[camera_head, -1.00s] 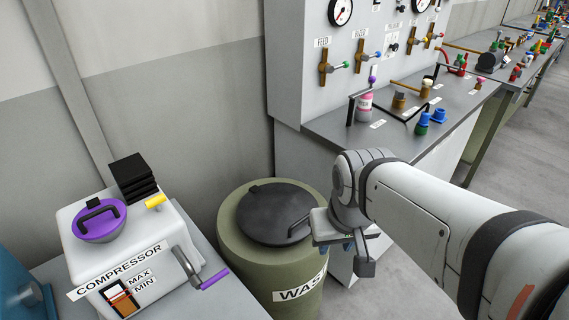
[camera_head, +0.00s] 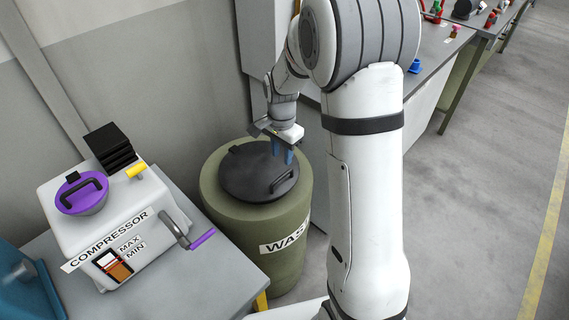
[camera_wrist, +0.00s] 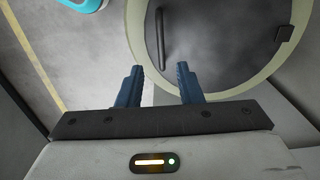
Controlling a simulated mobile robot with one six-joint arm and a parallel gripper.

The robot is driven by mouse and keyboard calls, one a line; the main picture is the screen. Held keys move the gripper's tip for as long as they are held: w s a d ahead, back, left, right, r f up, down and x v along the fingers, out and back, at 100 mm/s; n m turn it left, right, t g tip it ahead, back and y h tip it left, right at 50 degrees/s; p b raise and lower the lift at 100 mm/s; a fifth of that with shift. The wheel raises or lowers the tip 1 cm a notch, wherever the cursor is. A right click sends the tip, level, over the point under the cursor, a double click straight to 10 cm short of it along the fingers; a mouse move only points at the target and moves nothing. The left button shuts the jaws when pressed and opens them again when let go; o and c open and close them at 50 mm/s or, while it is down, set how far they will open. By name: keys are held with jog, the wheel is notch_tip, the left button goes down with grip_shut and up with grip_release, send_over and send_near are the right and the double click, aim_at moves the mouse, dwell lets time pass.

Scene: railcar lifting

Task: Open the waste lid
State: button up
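The waste bin (camera_head: 255,235) is an olive-green drum with a white label reading "WAS…". Its dark round lid (camera_head: 245,176) lies closed on top. The lid handle (camera_head: 282,181), a black bar, is on the side near my arm. In the wrist view the lid (camera_wrist: 215,50) fills the upper right and the handle (camera_wrist: 160,38) stands upright in the picture, ahead of the fingers. My gripper (camera_head: 283,158) hangs above the lid, just behind the handle. Its blue fingers (camera_wrist: 157,85) are apart with nothing between them. They do not touch the handle.
The compressor (camera_head: 115,220) with a purple cap stands on a grey table (camera_head: 180,285) left of the bin. The wall is close behind the bin. A workbench (camera_head: 435,75) with fittings runs off at the upper right. Open floor (camera_head: 480,200) lies to the right.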

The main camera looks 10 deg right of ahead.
aim_at(282, 175)
jog(key=shift+w+f, duration=0.2)
jog(key=shift+f, duration=0.2)
notch_tip(282, 175, down, 8)
jog(key=shift+r+p, duration=0.25)
jog(key=shift+p, duration=0.05)
jog(key=shift+c, duration=0.4)
grip_shut()
